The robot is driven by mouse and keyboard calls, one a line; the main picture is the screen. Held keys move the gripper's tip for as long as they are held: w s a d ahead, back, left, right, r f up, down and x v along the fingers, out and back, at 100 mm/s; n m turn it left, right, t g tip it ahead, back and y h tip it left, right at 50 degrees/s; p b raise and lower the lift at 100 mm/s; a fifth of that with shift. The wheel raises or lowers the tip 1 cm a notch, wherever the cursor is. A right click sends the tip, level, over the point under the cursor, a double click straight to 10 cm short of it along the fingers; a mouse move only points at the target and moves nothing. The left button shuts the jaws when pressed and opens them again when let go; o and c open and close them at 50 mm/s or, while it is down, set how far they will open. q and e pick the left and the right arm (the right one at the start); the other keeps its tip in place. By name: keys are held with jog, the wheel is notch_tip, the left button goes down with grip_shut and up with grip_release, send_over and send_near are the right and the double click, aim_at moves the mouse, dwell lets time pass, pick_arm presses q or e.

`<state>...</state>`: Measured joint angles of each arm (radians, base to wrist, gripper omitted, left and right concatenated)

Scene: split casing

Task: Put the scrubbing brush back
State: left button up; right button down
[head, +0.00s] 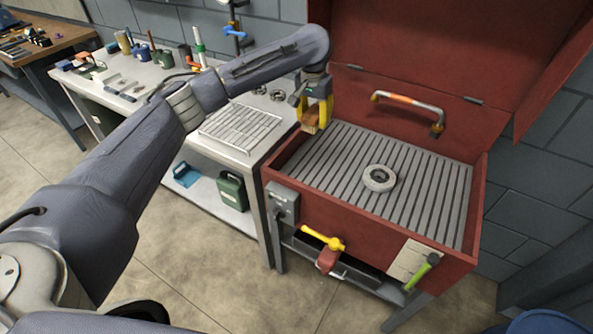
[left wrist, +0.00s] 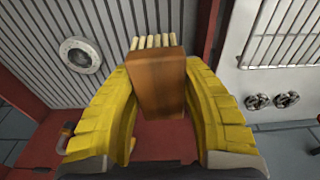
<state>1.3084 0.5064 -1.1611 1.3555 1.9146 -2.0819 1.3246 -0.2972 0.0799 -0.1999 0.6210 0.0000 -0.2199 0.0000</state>
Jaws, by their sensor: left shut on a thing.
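The scrubbing brush (head: 309,123) is a brown wooden block with pale bristles at one end. My left gripper (head: 315,114) is shut on it, with a yellow finger on each side. In the head view they are above the left rim of the open red washing tub (head: 380,252), near its back left corner. In the left wrist view, my left gripper (left wrist: 163,95) grips the brush (left wrist: 158,85) by the block, and the bristles stick out at the top. My right gripper is not in view.
A metal ring (head: 380,178) lies on the slatted grate (head: 425,190) in the tub. The red lid (head: 440,60) stands open behind, with a handle (head: 408,102). A white bench (head: 215,170) with a wire rack (head: 240,127) adjoins the tub's left side. A yellow-handled tap (head: 322,238) projects from its front.

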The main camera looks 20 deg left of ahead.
aim_at(310, 170)
pick_arm(q)
jog(key=shift+s+f, duration=0.2)
jog(key=shift+s, duration=0.15)
notch_tip(310, 170, down, 20)
jog(key=shift+a+r, duration=0.1)
jog(key=shift+r, duration=0.1)
dwell(0.3)
jog(key=shift+f, duration=0.1)
jog(key=o, duration=1.1)
jog(key=shift+c, duration=0.2)
notch_tip(310, 170, up, 12)
jog(key=s, duration=0.1)
jog(key=shift+s, duration=0.25)
jog(key=shift+a, duration=0.1)
